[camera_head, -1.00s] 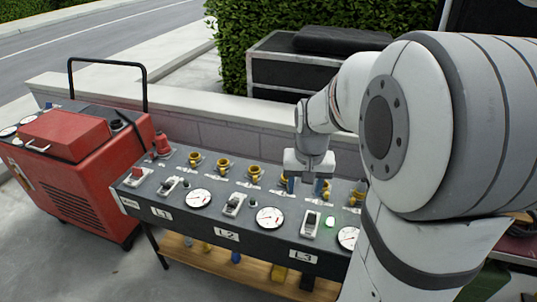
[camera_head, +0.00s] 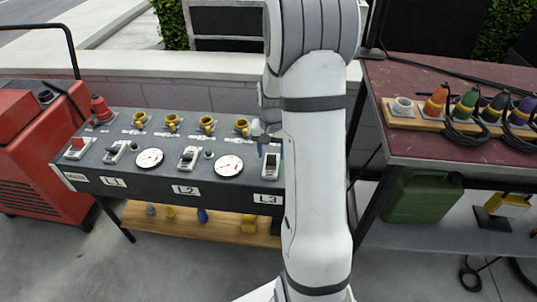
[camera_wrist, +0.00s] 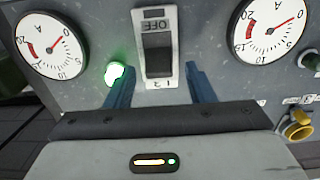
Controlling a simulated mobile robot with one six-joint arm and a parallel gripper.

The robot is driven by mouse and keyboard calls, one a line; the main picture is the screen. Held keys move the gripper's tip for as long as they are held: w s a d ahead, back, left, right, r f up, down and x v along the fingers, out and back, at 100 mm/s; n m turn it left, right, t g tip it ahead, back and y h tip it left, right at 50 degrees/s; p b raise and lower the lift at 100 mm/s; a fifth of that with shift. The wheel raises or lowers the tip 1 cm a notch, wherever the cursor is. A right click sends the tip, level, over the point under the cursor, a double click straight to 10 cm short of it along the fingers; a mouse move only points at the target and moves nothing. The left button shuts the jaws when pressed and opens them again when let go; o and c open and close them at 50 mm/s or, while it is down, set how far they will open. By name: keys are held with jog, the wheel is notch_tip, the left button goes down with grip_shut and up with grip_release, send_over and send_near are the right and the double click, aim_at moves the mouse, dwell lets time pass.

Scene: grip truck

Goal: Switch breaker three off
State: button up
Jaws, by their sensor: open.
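The L3 breaker (camera_head: 271,165) is a dark switch in a pale plate near the panel's right end, just above the L3 label. In the wrist view the breaker (camera_wrist: 157,48) is close and upside down, with OFF lettering at its top edge. A green lamp (camera_wrist: 115,74) is lit beside it. My gripper (camera_wrist: 153,72) is open and empty. Its two blue fingers stand on either side of the breaker's lower end in the wrist view; contact cannot be told. In the head view my arm hides most of the gripper.
The grey panel (camera_head: 80,165) also carries the L1 and L2 breakers, round gauges, yellow sockets and a main switch. A red generator (camera_head: 35,160) stands left. A red-topped table (camera_head: 450,85) with coloured plugs and cables stands right. A low wall runs behind.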

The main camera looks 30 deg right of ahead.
jog(key=shift+f, duration=0.3)
